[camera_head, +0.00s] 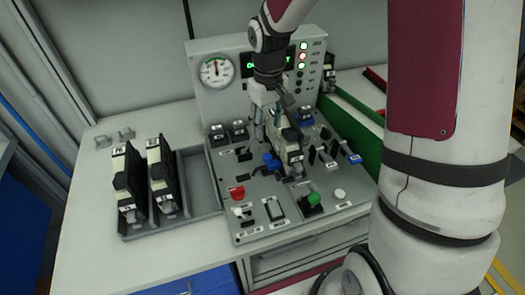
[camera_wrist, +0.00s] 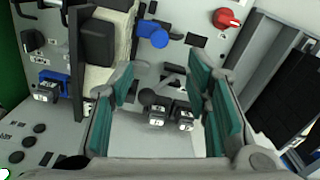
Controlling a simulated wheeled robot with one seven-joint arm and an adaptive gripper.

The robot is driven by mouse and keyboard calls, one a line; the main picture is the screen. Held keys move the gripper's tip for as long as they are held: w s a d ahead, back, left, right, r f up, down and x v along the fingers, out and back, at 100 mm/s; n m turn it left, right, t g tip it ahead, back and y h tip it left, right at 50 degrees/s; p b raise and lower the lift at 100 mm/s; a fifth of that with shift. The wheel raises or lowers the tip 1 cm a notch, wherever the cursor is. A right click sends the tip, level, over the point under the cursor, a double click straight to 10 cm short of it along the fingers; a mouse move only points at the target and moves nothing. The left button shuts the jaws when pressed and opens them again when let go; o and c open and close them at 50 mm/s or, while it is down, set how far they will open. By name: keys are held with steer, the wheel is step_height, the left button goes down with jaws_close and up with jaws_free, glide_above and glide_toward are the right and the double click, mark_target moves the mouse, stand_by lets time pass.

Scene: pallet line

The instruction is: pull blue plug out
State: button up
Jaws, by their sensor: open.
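The blue plug (camera_head: 306,116) sits in the panel's back right, beside the gauge board. In the wrist view the blue plug (camera_wrist: 55,84) lies left of my gripper, with labelled white-and-black ends. My gripper (camera_head: 265,130) hangs over the back middle of the panel (camera_head: 222,165), apart from the blue plug. In the wrist view its teal-padded fingers (camera_wrist: 160,75) are spread, with nothing held between them. In that view, a white-and-black module (camera_wrist: 98,45) stands between my left finger and the blue plug.
Two black plugs (camera_head: 228,131) sit at the panel's back left. A blue knob (camera_head: 271,160), red knob (camera_head: 237,192), green knob (camera_head: 314,198) and several levers stick up. A grey tray (camera_head: 198,185) holds two tall modules. The gauge board (camera_head: 215,95) rises behind.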

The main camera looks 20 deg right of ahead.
mark_target(267, 156)
step_height(267, 156, down, 12)
steer(key=shift+p, duration=0.5)
steer(key=shift+c, duration=0.3)
jaws_close()
